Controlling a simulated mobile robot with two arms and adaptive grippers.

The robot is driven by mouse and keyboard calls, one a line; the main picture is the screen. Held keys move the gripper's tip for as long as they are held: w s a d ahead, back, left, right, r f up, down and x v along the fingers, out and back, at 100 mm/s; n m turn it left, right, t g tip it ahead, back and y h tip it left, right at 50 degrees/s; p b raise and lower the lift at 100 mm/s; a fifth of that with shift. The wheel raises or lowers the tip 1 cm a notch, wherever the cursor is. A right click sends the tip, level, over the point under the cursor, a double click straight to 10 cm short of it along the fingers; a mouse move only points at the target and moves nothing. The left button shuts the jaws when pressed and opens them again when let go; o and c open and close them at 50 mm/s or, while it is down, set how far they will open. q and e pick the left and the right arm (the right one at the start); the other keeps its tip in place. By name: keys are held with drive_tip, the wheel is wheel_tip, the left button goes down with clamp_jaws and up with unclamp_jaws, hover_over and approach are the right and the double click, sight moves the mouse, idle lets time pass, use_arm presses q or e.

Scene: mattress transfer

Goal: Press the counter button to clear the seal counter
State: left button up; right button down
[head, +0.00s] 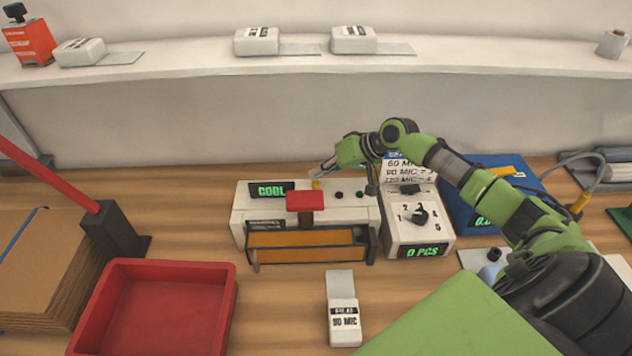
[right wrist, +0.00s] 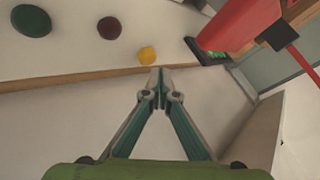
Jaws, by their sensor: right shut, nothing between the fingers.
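The white sealer (head: 240,215) stands on the table with a green COOL display (head: 271,190). A small yellow button (head: 316,185) is on it, also seen in the right wrist view (right wrist: 147,55). Beside it, the right wrist view shows a dark red button (right wrist: 109,27) and a green button (right wrist: 32,20). The white dial box (head: 405,236) to the right reads 0 PCS (head: 422,252). My right gripper (head: 321,172) is shut and empty, its tips close to the yellow button; in the right wrist view (right wrist: 160,75) they appear just apart from it. My left gripper is out of view.
A red press handle (head: 306,201) rises at the sealer's front. A red tray (head: 150,266) and cardboard stack (head: 40,270) are at left. A white 90 MIC block (head: 343,320) lies in front. A blue box (head: 495,185) stands behind my right arm.

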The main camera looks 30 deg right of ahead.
sight(319, 183)
wheel_tip(319, 183, up, 5)
drive_tip(key=p, duration=0.4)
drive_tip(key=shift+p, duration=0.4)
idle(0.5)
